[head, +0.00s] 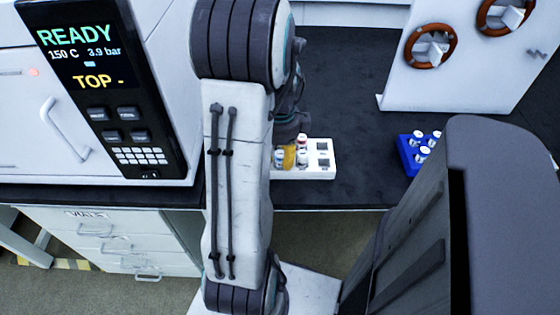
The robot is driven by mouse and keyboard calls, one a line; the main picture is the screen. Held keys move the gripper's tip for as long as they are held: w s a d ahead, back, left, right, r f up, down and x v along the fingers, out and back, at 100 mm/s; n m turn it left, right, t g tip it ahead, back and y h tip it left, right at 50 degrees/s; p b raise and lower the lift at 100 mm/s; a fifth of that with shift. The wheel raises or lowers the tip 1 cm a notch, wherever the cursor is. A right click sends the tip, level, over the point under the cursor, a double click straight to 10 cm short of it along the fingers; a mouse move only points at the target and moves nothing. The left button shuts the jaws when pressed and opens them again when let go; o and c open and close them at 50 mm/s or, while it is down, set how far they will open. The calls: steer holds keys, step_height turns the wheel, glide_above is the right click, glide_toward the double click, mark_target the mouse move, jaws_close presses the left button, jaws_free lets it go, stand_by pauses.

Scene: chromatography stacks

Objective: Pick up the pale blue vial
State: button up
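A white rack (318,171) stands on the dark bench just right of my upright arm link. It holds a few small vials at its left part, and its right sockets look empty. A vial with a pale blue look (279,158) is at the rack's left, close beside my arm link. A yellow vial (289,158) stands next to it. A vial with a reddish cap (302,142) is behind, and a whitish one is in front of that. My gripper (290,135) is above and behind the vials, largely hidden by my arm. Its fingers cannot be made out.
A blue rack (407,158) with several white-capped vials stands to the right. An instrument (160,90) reading READY stands at the left. A white panel (455,75) with two orange-brown rings is at the back right. Dark bench between the two racks is clear.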

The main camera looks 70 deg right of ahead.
steer(key=shift+c, duration=0.3)
jaws_close()
steer(key=shift+r, duration=0.1)
